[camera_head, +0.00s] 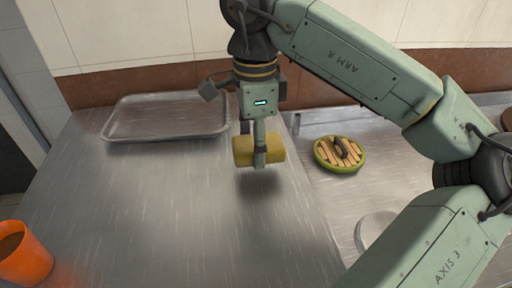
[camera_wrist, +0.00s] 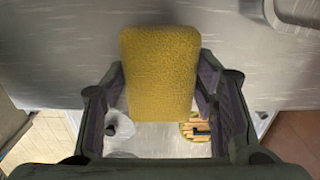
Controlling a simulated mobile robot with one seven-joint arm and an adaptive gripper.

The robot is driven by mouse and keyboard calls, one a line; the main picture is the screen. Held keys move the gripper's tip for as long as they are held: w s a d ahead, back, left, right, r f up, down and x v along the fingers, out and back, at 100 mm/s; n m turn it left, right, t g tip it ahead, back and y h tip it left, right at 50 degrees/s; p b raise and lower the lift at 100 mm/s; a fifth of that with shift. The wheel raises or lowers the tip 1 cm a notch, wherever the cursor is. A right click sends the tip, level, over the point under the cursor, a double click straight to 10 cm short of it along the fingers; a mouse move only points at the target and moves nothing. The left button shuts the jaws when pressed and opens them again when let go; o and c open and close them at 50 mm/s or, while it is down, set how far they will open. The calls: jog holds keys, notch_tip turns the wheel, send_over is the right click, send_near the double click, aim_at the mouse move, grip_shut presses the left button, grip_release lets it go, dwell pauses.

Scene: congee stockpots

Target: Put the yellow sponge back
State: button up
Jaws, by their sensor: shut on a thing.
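The yellow sponge (camera_head: 243,151) is held in my gripper (camera_head: 259,158), a little above the steel counter (camera_head: 170,215). A soft shadow lies on the counter below it. In the wrist view the sponge (camera_wrist: 160,70) stands between the two fingers of my gripper (camera_wrist: 162,95), which are shut on it from both sides. A shallow metal tray (camera_head: 165,108) lies on the counter to the left of my gripper, near the wall. The tray looks empty.
An orange cup (camera_head: 24,262) stands at the front left. A pale round object (camera_head: 368,228) is partly hidden by my arm. The middle counter is clear.

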jog(key=shift+w+d+f, duration=0.1)
jog(key=shift+w+f, duration=0.15)
jog(key=shift+w, duration=0.05)
jog(key=shift+f+p, duration=0.45)
jog(key=shift+f, duration=1.1)
jog(key=shift+f, duration=0.25)
jog(key=o, duration=1.1)
jog(key=shift+r, duration=0.1)
jog(key=shift+o, duration=0.2)
jog(key=shift+r, duration=0.35)
notch_tip(320, 180, up, 12)
jog(key=shift+f+b, duration=0.15)
jog(key=shift+b, duration=0.35)
